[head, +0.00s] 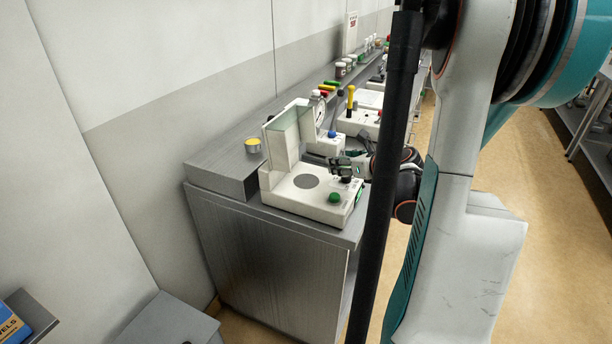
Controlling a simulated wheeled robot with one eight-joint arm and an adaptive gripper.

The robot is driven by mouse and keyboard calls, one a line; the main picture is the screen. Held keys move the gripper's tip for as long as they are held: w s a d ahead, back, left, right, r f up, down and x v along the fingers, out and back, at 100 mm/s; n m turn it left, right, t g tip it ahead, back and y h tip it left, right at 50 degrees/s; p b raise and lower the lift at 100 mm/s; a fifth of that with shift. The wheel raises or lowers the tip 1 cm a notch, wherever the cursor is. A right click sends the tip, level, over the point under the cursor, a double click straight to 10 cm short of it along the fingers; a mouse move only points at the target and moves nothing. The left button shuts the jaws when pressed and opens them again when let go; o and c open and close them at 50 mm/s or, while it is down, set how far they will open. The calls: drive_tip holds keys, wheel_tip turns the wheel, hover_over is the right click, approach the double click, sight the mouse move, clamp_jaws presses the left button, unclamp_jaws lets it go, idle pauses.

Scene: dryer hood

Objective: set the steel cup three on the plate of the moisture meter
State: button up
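The moisture meter (285,197) stands on the near end of the bench, a white box with its lid (285,142) raised. Its round grey plate (306,181) is in view and looks bare. A green knob (334,197) sits on its front right. My gripper (343,168) is low over the right part of the meter, right of the plate. It is small and dark here, so I cannot tell whether its fingers are open or shut on something. I cannot make out the steel cup three.
Beyond the meter stand a dial gauge (320,109), a white device with a yellow handle (350,101), and several small jars. A grey cabinet (170,322) stands at the lower left.

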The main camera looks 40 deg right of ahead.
drive_tip(key=b, duration=0.2)
hover_over(306, 181)
drive_tip(key=f, duration=0.1)
drive_tip(key=f+b, duration=0.1)
drive_tip(key=shift+s+d+f, duration=0.1)
drive_tip(key=shift+s+f, duration=0.1)
drive_tip(key=shift+f, duration=0.1)
wheel_tip(306, 181, down, 4)
drive_tip(key=shift+f+b, duration=0.15)
drive_tip(key=shift+b, duration=1)
drive_tip(key=shift+w+f+b, duration=0.15)
drive_tip(key=shift+b, duration=0.15)
drive_tip(key=o, duration=1.1)
drive_tip(key=shift+c, duration=0.2)
